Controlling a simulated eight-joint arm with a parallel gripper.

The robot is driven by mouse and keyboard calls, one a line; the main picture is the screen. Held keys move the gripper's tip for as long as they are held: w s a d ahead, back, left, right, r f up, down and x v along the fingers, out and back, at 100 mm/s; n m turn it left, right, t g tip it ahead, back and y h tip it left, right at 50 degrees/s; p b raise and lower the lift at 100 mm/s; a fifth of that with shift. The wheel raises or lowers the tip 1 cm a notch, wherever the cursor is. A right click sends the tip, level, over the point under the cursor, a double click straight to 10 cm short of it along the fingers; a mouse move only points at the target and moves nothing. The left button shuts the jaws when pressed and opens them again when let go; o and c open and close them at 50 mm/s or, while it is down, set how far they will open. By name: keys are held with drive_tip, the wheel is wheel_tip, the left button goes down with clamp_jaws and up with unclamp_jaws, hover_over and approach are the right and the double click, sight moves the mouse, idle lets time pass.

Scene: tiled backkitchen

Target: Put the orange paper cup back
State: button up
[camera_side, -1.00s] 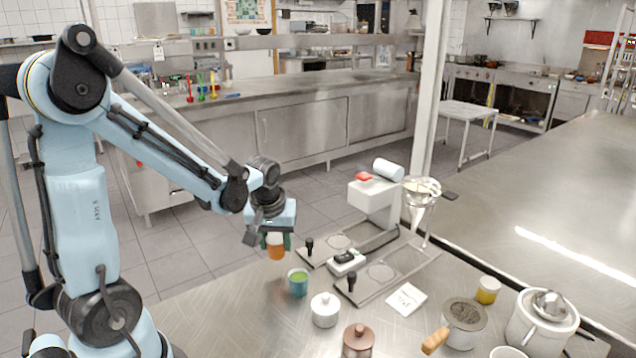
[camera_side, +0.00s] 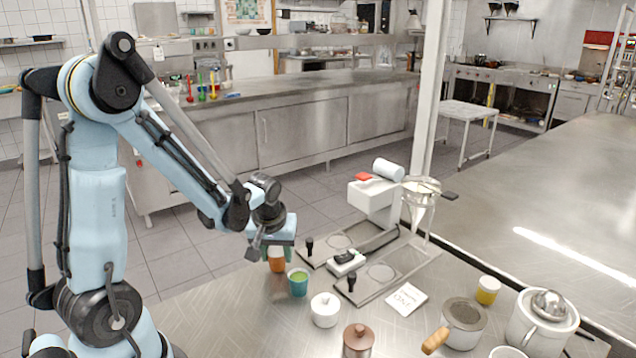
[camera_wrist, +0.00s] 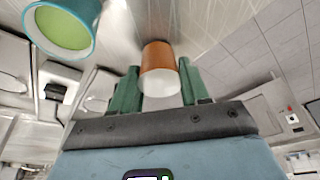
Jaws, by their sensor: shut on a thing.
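The orange paper cup (camera_side: 276,264) is between the green fingers of my gripper (camera_side: 280,252), which is shut on it. In the wrist view the orange cup (camera_wrist: 158,57) shows between the two fingertips, with its pale end toward the camera. The cup is low over the near counter's far-left part; I cannot tell whether it touches the surface. A teal cup with a green inside (camera_side: 298,283) stands just right of and nearer than it, and it also shows at upper left in the wrist view (camera_wrist: 64,28).
A coffee machine with a scale (camera_side: 346,262) stands to the right. A card (camera_side: 405,298), a yellow jar (camera_side: 488,291) and a wooden-handled pot (camera_side: 465,322) are farther right. The counter's front left is bare.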

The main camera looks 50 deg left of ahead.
drive_tip(key=shift+f, duration=0.2)
idle(0.4)
drive_tip(key=o, duration=1.5)
drive_tip(key=shift+o, duration=0.2)
drive_tip(key=shift+r, duration=0.1)
wheel_tip(320, 180, up, 7)
drive_tip(key=s+d+r+m+t+h, duration=0.1)
drive_tip(key=d+r+m+t, duration=0.1)
drive_tip(key=d+m, duration=0.3)
drive_tip(key=s+d+r+m+t+h, duration=0.1)
drive_tip(key=s+d+r+m+t, duration=0.1)
drive_tip(key=d, duration=0.8)
drive_tip(key=r+m+t, duration=0.1)
drive_tip(key=m, duration=0.1)
drive_tip(key=shift+s+r+m+h, duration=0.15)
drive_tip(key=shift+s+m+h, duration=0.15)
drive_tip(key=shift+m, duration=0.1)
